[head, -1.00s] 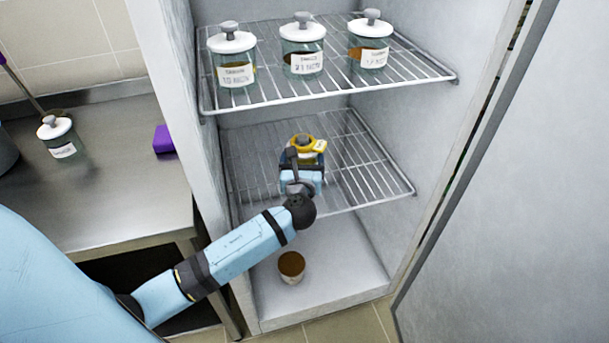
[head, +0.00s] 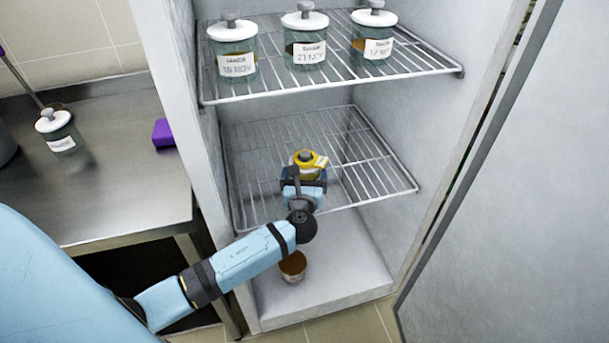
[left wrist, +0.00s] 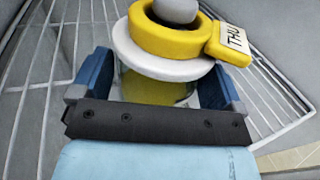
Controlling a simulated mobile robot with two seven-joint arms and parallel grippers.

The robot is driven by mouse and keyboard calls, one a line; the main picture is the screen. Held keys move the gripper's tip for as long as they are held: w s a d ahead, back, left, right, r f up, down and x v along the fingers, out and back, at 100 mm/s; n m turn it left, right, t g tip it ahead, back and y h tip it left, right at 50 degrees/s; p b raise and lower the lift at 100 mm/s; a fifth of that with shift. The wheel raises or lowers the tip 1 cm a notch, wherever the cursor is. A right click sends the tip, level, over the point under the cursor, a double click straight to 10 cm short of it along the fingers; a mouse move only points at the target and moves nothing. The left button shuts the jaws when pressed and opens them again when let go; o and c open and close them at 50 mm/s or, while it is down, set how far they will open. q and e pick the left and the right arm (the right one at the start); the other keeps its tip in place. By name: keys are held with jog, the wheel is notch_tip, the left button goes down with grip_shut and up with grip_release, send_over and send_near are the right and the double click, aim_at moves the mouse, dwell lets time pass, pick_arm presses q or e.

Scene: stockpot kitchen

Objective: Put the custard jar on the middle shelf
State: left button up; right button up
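The jar I take for the custard jar (head: 306,160) has yellow contents, a white lid with a grey knob, and a yellow ring with a tag. In the left wrist view the jar (left wrist: 160,85) stands upright between my fingers, and the tag reads "THU". My left gripper (head: 303,180) is shut on its body, one blue finger on each side. The jar is over the front part of the middle wire shelf (head: 362,165). I cannot tell whether its base touches the wires. My right gripper is not in view.
Three white-lidded jars with dated labels (head: 305,52) stand on the upper shelf (head: 290,88). A brown-filled tub (head: 292,266) sits on the cabinet floor below. Another jar (head: 57,132) and a purple block (head: 163,133) are on the left counter. The middle shelf is otherwise clear.

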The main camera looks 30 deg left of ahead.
pick_arm(q)
jog(key=shift+o, duration=0.2)
jog(key=shift+r, duration=0.15)
jog(key=shift+s+d, duration=0.1)
jog(key=p+v, duration=0.1)
jog(key=v, duration=1)
jog(key=shift+s+d, duration=0.15)
jog(key=shift+s, duration=0.2)
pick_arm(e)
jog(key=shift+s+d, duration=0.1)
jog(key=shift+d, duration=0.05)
pick_arm(q)
jog(key=shift+r, duration=0.1)
